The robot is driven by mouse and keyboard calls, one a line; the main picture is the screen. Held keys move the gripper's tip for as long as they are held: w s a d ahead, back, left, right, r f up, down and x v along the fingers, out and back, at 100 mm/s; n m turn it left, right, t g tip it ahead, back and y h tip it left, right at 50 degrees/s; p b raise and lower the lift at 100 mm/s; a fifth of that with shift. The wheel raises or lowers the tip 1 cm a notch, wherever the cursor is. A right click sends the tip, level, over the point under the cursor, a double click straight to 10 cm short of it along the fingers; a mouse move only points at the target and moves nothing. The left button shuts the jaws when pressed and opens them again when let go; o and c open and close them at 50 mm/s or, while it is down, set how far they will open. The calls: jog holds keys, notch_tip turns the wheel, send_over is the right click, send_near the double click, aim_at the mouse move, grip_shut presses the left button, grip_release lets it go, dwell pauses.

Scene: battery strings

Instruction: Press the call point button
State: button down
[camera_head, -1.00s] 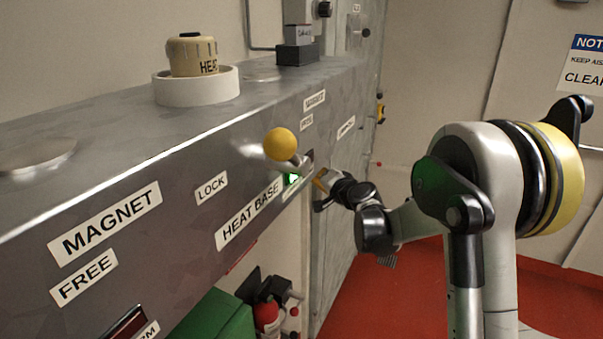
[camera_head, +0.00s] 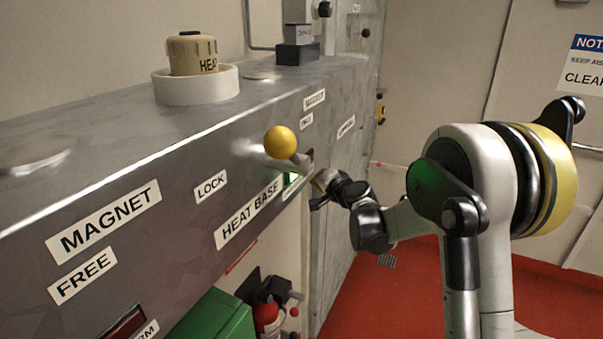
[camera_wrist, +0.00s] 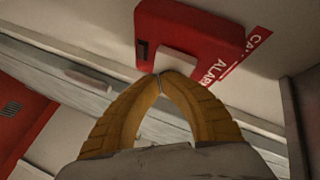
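The red call point (camera_wrist: 200,28) is on the pale wall at the top of the wrist view, beside a red label that reads in part "ALARM". Its pale button plate (camera_wrist: 177,64) faces my gripper. My gripper's two yellow fingers (camera_wrist: 160,76) are closed together with nothing between them. Their tips overlap the lower left edge of the pale plate in the picture; I cannot tell whether they touch it. In the head view my gripper (camera_head: 318,186) is beyond the yellow-knobbed lever, partly hidden by the grey bench front. I cannot make out the call point there.
A grey metal bench (camera_head: 130,115) runs along the left, with a yellow ball-topped lever (camera_head: 281,143) sticking out near my gripper. A green box (camera_head: 212,318) and a red extinguisher-like object (camera_head: 266,316) stand below. The red floor (camera_head: 400,290) at right is open.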

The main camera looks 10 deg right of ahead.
jog(key=shift+w+a, duration=0.3)
jog(key=shift+a, duration=0.1)
dwell(0.6)
jog(key=shift+d, duration=0.1)
jog(key=shift+s+d, duration=0.65)
jog(key=shift+d, duration=0.15)
jog(key=shift+s+d+b, duration=0.25)
jog(key=shift+s+d, duration=0.5)
jog(key=shift+d, duration=0.3)
jog(key=shift+s+d+b, duration=0.2)
jog(key=shift+s+d, duration=0.55)
jog(key=shift+d, duration=0.25)
